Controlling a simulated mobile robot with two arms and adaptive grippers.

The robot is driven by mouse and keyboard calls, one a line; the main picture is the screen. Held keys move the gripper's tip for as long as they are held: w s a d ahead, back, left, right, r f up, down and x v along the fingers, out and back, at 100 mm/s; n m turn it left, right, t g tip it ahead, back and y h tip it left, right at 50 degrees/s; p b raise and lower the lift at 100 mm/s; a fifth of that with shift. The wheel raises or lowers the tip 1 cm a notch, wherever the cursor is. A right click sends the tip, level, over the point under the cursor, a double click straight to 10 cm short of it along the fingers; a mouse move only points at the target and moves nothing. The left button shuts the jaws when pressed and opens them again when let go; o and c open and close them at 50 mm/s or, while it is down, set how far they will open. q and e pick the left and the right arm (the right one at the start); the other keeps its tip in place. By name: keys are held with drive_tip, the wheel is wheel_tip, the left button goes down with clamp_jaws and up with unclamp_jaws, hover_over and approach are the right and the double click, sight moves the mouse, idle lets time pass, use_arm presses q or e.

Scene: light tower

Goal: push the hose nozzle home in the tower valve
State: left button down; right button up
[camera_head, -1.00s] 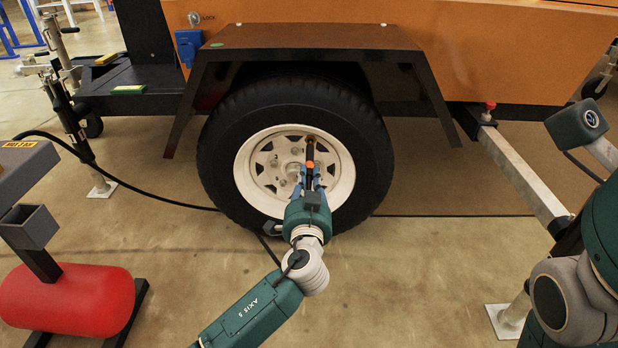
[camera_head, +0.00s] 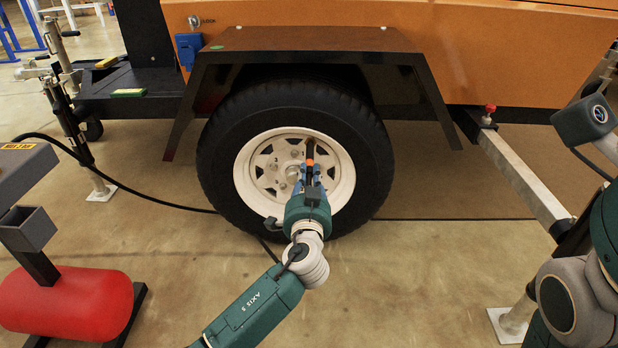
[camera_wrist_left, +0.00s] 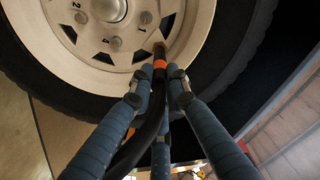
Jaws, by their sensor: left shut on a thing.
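The hose nozzle (camera_head: 310,154) is dark with an orange band and points at the white wheel rim (camera_head: 342,180). My left gripper (camera_head: 311,178) is shut around it just behind the band.
A black tyre (camera_head: 229,170) surrounds the rim under a dark fender (camera_head: 300,40) on the orange tower body (camera_head: 510,50). The black hose (camera_head: 150,193) runs along the floor at left. A red tank (camera_head: 70,305) stands front left. A grey outrigger beam (camera_head: 525,185) is at right.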

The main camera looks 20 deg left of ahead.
use_arm(q)
drive_tip(key=shift+w+a, duration=0.1)
drive_tip(key=shift+w, duration=0.3)
idle(0.7)
drive_tip(key=c, duration=1.6)
unclamp_jaws()
